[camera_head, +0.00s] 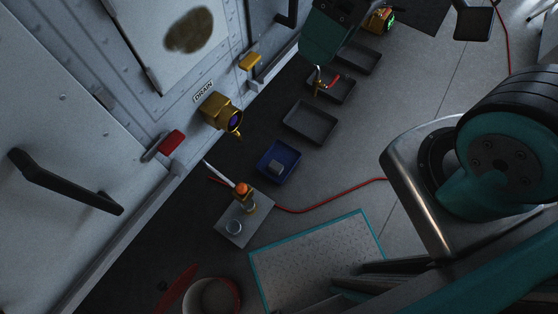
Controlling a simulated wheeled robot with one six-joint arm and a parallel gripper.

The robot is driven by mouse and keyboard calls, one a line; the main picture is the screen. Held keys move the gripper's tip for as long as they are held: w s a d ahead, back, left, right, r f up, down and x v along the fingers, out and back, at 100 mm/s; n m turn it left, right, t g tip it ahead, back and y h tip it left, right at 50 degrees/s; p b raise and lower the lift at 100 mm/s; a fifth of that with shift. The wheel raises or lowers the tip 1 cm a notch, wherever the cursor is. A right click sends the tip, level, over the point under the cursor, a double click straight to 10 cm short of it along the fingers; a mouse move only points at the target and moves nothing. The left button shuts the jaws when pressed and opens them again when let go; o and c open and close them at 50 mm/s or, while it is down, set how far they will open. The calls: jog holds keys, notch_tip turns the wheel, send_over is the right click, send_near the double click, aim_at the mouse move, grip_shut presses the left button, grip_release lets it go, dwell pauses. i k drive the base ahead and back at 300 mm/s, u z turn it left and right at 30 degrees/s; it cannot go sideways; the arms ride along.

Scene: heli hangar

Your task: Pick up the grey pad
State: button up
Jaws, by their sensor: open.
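A small grey block, which looks like the grey pad (275,167), lies inside a shallow blue tray (264,173) on the dark floor, near the middle of the head view. The tray's rim shows all round it and nothing covers the pad. I cannot make out my gripper's fingertips in this view. Large teal, black and metal parts fill the right and lower right, well apart from the pad.
A grey plate (232,224) with small fittings is nearer. A red cable (335,193) crosses the floor. A teal-edged mat (310,257) and a bucket (205,297) are in front. A panelled wall (75,125) with handles stands left.

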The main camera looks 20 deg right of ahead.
aim_at(274, 166)
jog(key=u, duration=0.05)
jog(key=k, duration=1.2)
jog(key=z, duration=0.45)
jog(key=i, duration=0.8)
jog(key=u, duration=0.6)
